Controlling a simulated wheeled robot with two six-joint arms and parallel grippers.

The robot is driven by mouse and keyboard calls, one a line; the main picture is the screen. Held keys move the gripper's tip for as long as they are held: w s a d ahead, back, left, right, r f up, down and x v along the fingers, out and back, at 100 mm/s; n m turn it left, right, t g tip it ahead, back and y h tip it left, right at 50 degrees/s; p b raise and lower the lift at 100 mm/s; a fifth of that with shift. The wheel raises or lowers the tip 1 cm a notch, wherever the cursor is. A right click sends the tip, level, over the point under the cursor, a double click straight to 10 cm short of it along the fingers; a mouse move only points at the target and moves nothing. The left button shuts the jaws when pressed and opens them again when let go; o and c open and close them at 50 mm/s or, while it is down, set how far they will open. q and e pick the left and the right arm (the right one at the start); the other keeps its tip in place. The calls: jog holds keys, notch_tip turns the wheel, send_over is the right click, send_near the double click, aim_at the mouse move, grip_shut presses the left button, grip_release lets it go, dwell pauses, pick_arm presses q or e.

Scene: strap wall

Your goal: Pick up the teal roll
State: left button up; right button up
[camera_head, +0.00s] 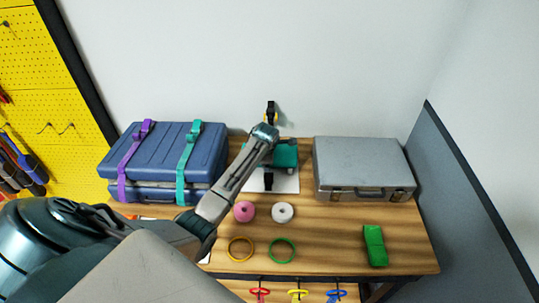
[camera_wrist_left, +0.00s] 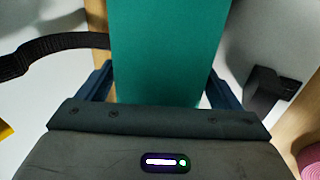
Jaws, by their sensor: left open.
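The teal roll (camera_head: 286,157) lies on a white board (camera_head: 284,185) at the back middle of the table. In the left wrist view the teal roll (camera_wrist_left: 170,45) fills the middle, with its far end out of frame. My left gripper (camera_wrist_left: 160,80) is open, with one dark blue finger on each side of the roll. I cannot tell whether the fingers touch it. In the head view my left arm reaches over the board and partly hides the roll. My right gripper is not in view.
A black strap (camera_wrist_left: 50,48) and a black buckle (camera_wrist_left: 268,88) flank the roll. A blue case (camera_head: 165,155) with purple and teal straps stands left, a grey case (camera_head: 362,165) right. Pink roll (camera_head: 244,211), white roll (camera_head: 283,212), two rings and a green block (camera_head: 375,246) lie in front.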

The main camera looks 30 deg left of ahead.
pick_arm(q)
jog(key=shift+c, duration=0.5)
jog(key=c, duration=0.6)
jog(key=shift+r, duration=0.1)
